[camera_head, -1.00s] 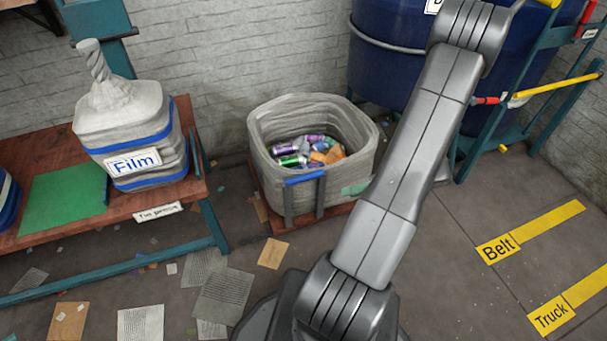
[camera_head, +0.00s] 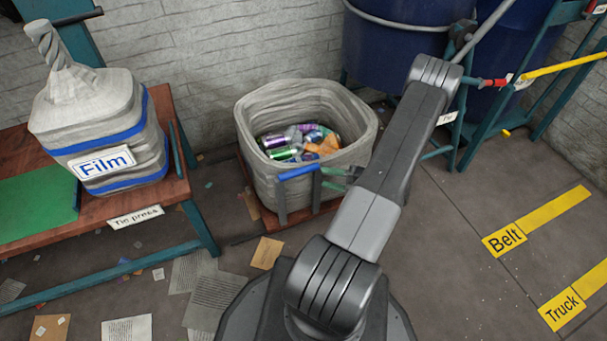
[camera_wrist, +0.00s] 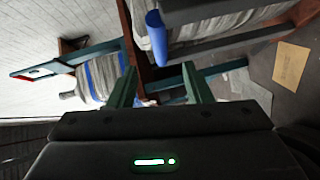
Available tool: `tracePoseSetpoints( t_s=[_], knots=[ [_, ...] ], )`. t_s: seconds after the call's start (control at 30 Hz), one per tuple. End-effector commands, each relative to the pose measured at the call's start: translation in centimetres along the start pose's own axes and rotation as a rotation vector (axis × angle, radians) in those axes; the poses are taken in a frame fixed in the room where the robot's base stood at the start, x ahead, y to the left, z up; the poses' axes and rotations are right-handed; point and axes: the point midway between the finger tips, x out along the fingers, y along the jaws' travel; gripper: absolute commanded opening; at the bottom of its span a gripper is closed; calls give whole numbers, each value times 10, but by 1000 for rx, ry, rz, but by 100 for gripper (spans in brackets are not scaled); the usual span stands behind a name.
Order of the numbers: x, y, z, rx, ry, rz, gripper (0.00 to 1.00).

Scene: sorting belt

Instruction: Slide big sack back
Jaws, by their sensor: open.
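The big sack (camera_head: 355,115) is grey, open-topped and full of mixed cans and scraps (camera_head: 300,142). It stands upright on a low wooden base (camera_head: 268,222) in the middle of the head view. A blue bar (camera_head: 298,172) runs across its front on grey uprights; its end also shows in the wrist view (camera_wrist: 157,40). My gripper (camera_head: 333,179) is open, its green fingers just right of the bar's end. In the wrist view my gripper (camera_wrist: 159,72) has the bar's end ahead between its fingertips, apparently not gripped. My arm hides the sack's right front.
A tied Film sack (camera_head: 95,125) stands on the wooden tie press table (camera_head: 135,203) at left. Blue drums (camera_head: 395,50) and a teal frame (camera_head: 470,120) stand behind at right. Papers (camera_head: 215,300) litter the front floor. The floor near the Belt marking (camera_head: 505,240) is clear.

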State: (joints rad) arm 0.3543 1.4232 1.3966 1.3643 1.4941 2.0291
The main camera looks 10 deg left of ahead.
Motion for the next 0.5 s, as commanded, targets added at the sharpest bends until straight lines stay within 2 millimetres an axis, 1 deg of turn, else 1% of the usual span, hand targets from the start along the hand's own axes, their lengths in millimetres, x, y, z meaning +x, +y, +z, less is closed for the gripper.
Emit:
tracePoseSetpoints(
  t_s=[0.03,0.2,0.3,0.4,0.5],
  knots=[
    [13,-3,-1,1,6,0,45],
    [49,-3,-1,-1,5,-1,45],
    [66,-2,-1,-1,4,-1,45],
    [79,-2,-1,-1,3,-2,45],
    [87,-1,-1,-1,2,-1,45]
  ],
)
